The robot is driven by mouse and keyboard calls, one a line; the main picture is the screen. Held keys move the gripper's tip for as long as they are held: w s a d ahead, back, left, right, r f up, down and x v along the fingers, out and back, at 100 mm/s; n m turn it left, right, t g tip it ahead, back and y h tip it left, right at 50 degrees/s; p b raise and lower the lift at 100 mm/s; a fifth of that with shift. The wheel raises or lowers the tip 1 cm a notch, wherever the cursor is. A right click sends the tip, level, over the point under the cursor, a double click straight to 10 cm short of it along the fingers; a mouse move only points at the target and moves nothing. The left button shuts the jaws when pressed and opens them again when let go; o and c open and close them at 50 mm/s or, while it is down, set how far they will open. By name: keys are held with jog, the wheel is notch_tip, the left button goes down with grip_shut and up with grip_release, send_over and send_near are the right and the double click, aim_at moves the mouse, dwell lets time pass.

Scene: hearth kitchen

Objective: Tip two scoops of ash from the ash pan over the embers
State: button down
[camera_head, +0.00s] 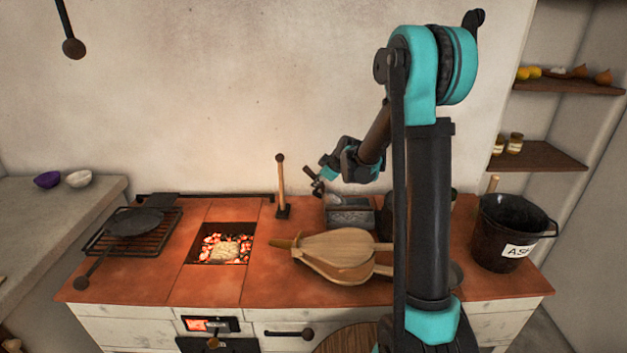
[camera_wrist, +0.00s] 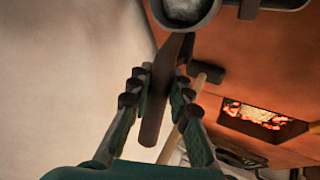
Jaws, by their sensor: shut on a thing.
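My gripper (camera_head: 328,174) is shut on the dark handle of a scoop (camera_wrist: 155,108). In the wrist view, grey ash (camera_wrist: 185,8) shows in the scoop's round bowl at the top edge, partly cut off. In the head view, the gripper is above a dark metal box (camera_head: 338,217), apparently the ash pan, with grey contents; my arm hides the area to its right. The embers (camera_head: 210,242) glow in a square opening left of it; they also show in the wrist view (camera_wrist: 240,108). A pale lumpy heap (camera_head: 228,251) sits among the embers.
Wooden bellows (camera_head: 335,250) lie between embers and arm. An upright wooden-handled tool (camera_head: 281,185) stands behind. A dark skillet (camera_head: 136,221) rests on a grill at left. A black bucket (camera_head: 495,240) with a partly readable label stands at right.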

jog(key=shift+d+f, duration=0.15)
jog(key=shift+d, duration=2.25)
notch_tip(320, 180, up, 15)
jog(key=n+h, duration=0.2)
jog(key=h, duration=0.4)
jog(key=shift+a, duration=0.1)
